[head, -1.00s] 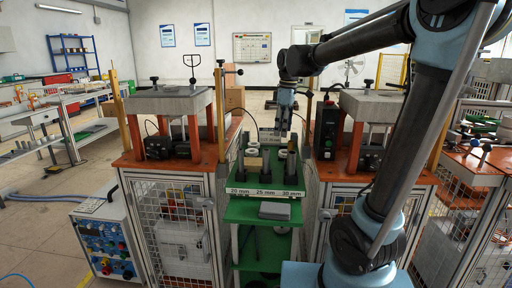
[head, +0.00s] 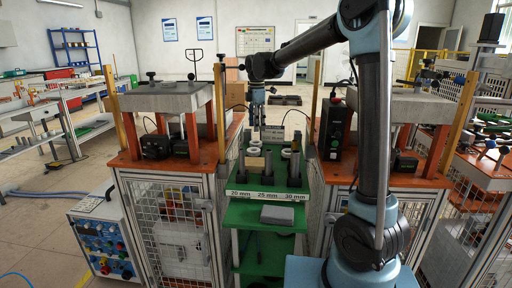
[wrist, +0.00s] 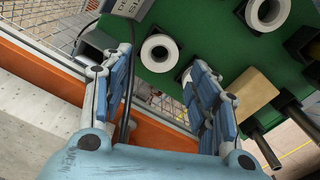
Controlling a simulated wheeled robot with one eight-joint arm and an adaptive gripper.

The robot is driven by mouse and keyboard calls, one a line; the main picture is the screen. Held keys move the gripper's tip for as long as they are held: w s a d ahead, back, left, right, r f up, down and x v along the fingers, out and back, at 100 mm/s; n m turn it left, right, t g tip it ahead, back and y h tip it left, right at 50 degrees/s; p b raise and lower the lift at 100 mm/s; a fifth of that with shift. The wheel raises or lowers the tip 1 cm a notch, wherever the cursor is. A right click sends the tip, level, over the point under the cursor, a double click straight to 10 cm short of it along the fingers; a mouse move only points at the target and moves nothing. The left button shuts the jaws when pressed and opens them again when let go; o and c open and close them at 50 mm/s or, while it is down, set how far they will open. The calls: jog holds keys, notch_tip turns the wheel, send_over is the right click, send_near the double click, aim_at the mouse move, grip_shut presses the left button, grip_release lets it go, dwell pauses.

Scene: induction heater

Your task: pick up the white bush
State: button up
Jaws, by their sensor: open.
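White rings, likely the white bushes, sit on the green stand (head: 243,214). In the wrist view one white ring (wrist: 160,53) lies beyond my fingers, between their tips as seen there, and another (wrist: 267,11) is at the upper right. In the head view small white rings show at the left (head: 254,151) and right (head: 294,146) of the stand's top. I cannot tell which one the task means. My gripper (head: 257,128) hangs over the back of the stand, and its spread, empty fingers also show in the wrist view (wrist: 163,60). No ring is between the pads.
A tan block (wrist: 251,91) and dark upright cylinders (head: 267,164) stand close to the rings. The front label strip (head: 265,194) reads 20, 25 and 30 mm. Orange-topped benches with presses (head: 172,98) flank the stand closely. A grey box (head: 278,215) lies on the lower shelf.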

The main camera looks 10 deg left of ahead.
aim_at(256, 145)
jog(key=shift+f, duration=4)
jog(key=c, duration=0.9)
